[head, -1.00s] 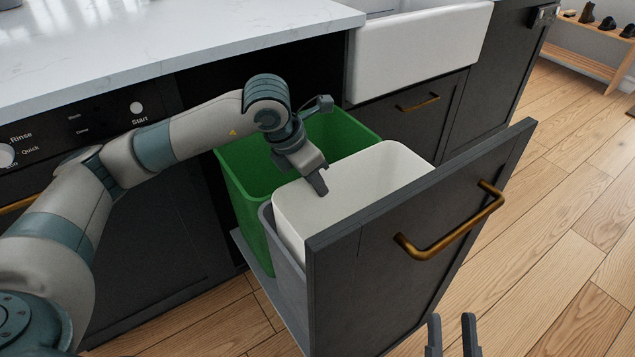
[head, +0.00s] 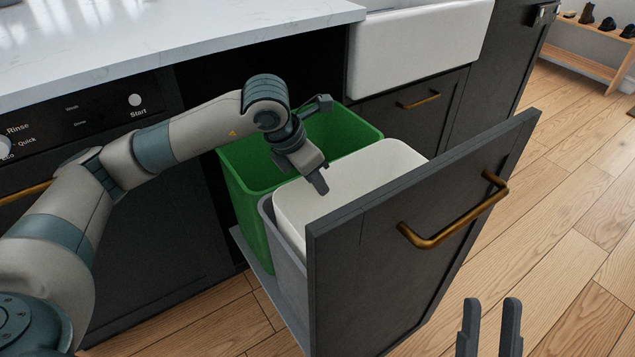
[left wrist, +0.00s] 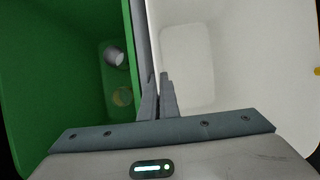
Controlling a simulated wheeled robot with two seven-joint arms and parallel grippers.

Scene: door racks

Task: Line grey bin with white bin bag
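The grey bin (head: 283,237) stands in the pulled-out drawer, just behind its front panel. The white bin bag (head: 345,182) sits inside it as an open liner, its rim standing above the grey rim. The bag's pale inside fills the right of the left wrist view (left wrist: 205,60). My left gripper (head: 319,186) points down at the bag's edge on the green bin's side. In the left wrist view its fingers (left wrist: 158,82) are nearly together, at the boundary between the bins; whether they pinch any rim is unclear. My right gripper (head: 490,318) is empty, fingers apart, outside the drawer.
A green bin (head: 238,185) stands behind the grey one, with small round shapes at its bottom in the left wrist view. The dark drawer front (head: 400,235) has a brass handle (head: 455,225). A worktop (head: 180,40) and white sink (head: 420,45) lie above. Floor at right is clear.

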